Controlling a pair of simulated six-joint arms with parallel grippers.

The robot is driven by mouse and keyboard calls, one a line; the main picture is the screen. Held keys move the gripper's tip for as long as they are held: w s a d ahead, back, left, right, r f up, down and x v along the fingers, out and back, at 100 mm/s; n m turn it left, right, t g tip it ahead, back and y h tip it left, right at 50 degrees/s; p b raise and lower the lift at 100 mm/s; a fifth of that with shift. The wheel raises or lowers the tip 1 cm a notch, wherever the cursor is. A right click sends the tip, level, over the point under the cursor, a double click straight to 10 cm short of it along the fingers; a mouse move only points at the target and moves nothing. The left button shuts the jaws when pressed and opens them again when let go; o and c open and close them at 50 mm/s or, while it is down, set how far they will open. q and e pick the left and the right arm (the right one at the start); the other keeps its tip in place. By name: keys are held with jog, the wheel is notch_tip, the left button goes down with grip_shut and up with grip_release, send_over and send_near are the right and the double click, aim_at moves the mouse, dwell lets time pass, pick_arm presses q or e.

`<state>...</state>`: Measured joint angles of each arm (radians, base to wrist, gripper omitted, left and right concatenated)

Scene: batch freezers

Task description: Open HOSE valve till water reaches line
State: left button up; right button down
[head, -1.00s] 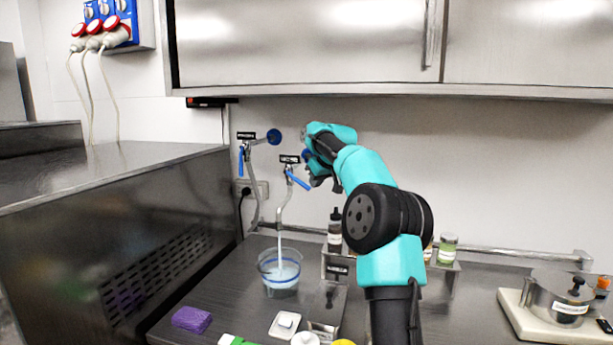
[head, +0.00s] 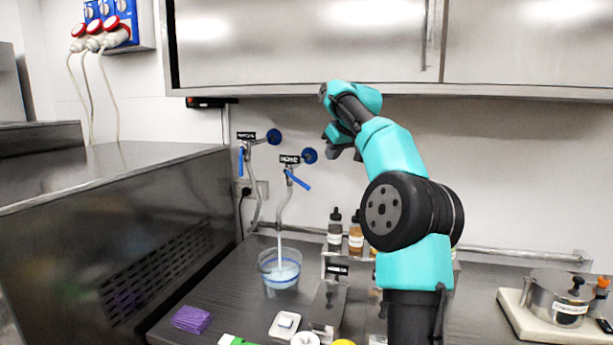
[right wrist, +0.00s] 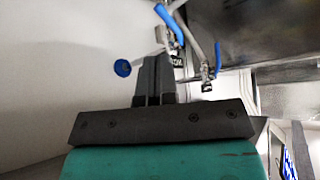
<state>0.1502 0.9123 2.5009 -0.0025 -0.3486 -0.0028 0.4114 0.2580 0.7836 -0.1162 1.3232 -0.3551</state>
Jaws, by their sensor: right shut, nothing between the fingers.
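The nearer wall valve, with a small black label (head: 289,159), has its blue lever (head: 298,181) slanting down to the right. A pale stream runs from its spout into a clear tub (head: 268,283) marked with a blue line. Water stands in the tub; its exact level against the line is hard to tell. In the right wrist view a blue lever (right wrist: 170,24) and a partly hidden label starting "HO" lie beyond the fingers. My right gripper (head: 342,153) is shut and empty, right of the valve and apart from the lever; it also shows in the right wrist view (right wrist: 154,78).
A second valve with a blue lever (head: 241,161) hangs to the left. A purple sponge (head: 191,319) and a lidded steel pot (head: 556,298) lie at either side. Steel cupboards (head: 310,45) overhang the arm.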

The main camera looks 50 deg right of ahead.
jog(key=shift+v, duration=2.2)
dwell(5.8)
